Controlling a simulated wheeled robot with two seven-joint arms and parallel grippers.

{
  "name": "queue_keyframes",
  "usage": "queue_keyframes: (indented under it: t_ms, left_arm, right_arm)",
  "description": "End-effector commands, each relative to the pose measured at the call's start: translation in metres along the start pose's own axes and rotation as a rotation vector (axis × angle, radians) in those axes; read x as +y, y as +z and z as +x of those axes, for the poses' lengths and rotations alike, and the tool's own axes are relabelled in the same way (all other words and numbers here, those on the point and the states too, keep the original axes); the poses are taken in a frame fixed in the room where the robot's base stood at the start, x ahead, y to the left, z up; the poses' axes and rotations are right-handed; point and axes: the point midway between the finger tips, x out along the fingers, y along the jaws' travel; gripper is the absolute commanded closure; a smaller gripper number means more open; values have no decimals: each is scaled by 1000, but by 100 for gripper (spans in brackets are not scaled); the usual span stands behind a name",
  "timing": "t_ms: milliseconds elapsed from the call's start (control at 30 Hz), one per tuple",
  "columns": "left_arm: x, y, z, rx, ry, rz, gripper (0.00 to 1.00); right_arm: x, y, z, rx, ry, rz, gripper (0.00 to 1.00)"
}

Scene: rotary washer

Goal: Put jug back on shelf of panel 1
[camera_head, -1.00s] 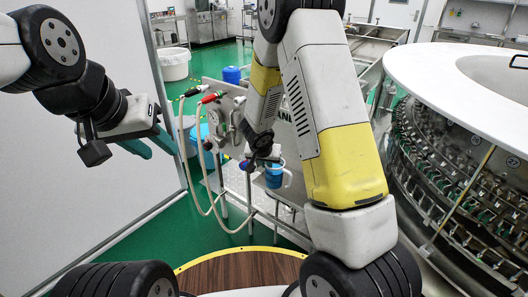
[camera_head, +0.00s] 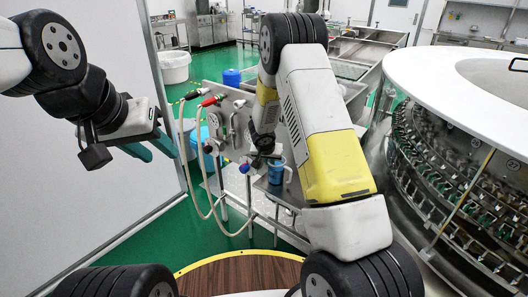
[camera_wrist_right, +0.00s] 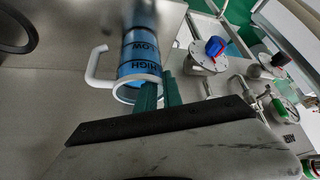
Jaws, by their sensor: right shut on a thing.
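The blue jug (camera_head: 276,174) with a white handle is at the metal panel (camera_head: 236,124), over a grey shelf (camera_head: 280,193). In the right wrist view, the jug (camera_wrist_right: 139,55) shows LOW and HIGH marks, a white rim and its handle at the left. My right gripper (camera_wrist_right: 161,93) is shut on the jug's wall at the rim. It also shows in the head view, partly hidden by my arm. I cannot tell whether the jug touches the shelf. My left gripper (camera_head: 152,149) is empty in the air at the left, its teal fingers apart.
Two hoses with red and green fittings (camera_head: 209,100) hang from the panel's left side. A valve with a blue and red knob (camera_wrist_right: 214,47) is near the jug. The large round washer (camera_head: 460,150) stands at the right. A white wall is at the left.

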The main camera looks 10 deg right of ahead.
Motion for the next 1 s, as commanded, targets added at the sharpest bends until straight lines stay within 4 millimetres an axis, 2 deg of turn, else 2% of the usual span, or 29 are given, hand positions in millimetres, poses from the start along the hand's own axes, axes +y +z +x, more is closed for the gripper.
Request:
queue_keyframes:
  t_ms: [133, 167, 267, 667, 767, 1000]
  left_arm:
    - [0, 0, 0, 0, 0, 0, 62]
    - [0, 0, 0, 0, 0, 0, 62]
    - [0, 0, 0, 0, 0, 0, 62]
    - [0, 0, 0, 0, 0, 0, 62]
    - [0, 0, 0, 0, 0, 0, 62]
    - [0, 0, 0, 0, 0, 0, 62]
  right_arm:
    - [0, 0, 1, 1, 0, -1, 100]
    - [0, 1, 2, 0, 0, -1, 88]
    - [0, 1, 1, 0, 0, -1, 68]
    - [0, -1, -4, 1, -1, 1, 68]
    - [0, -2, -17, 2, -2, 1, 68]
    - [-1, -1, -68, 3, -3, 2, 68]
